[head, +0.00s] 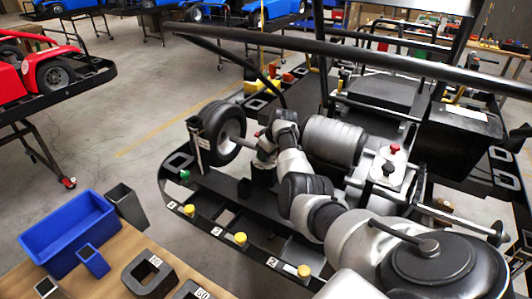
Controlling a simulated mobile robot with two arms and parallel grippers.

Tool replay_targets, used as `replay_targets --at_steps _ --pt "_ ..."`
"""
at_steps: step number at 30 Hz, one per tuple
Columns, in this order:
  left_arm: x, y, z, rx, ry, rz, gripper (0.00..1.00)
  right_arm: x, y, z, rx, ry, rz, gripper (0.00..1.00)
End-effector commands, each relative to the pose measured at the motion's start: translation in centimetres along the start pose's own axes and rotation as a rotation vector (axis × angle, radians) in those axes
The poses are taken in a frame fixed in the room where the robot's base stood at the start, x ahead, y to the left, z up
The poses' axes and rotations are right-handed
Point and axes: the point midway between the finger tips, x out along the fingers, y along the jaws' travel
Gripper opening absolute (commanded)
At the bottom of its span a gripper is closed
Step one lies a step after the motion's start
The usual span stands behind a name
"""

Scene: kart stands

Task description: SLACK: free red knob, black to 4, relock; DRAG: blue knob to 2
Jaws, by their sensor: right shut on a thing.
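My right arm reaches across the kart stand from the lower right. Its gripper (262,149) is shut beside the hub of the black wheel (222,132), above a dark post. What it holds is small and mostly hidden by the fingers; a little red shows there. A red knob (395,149) stands on a pale plate (382,180) right of my arm, with a black knob (388,168) just in front of it. Neither is touched. I cannot make out a blue knob or the SLACK and DRAG labels. My left gripper is out of view.
Yellow knobs (240,239) line the stand's black front rail (225,222), with numbered labels beside them. A wooden bench (110,270) at lower left bears a blue bin (70,228) and black blocks. A red kart (42,70) stands at far left. Open floor lies between.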

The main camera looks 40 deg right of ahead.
Motion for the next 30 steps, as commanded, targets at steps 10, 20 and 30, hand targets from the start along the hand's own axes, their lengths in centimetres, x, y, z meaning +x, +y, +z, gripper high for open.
replay_targets --at_steps 10,20,30 --pt "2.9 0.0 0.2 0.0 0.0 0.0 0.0 0.3 0.3 0.1 -0.267 0.002 -0.108 0.12" --pt "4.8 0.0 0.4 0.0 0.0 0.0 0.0 0.1 0.4 -0.1 -0.416 0.003 -0.17 0.12" --pt "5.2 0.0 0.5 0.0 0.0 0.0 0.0 0.0 0.3 -0.1 -0.457 0.001 -0.187 0.12"
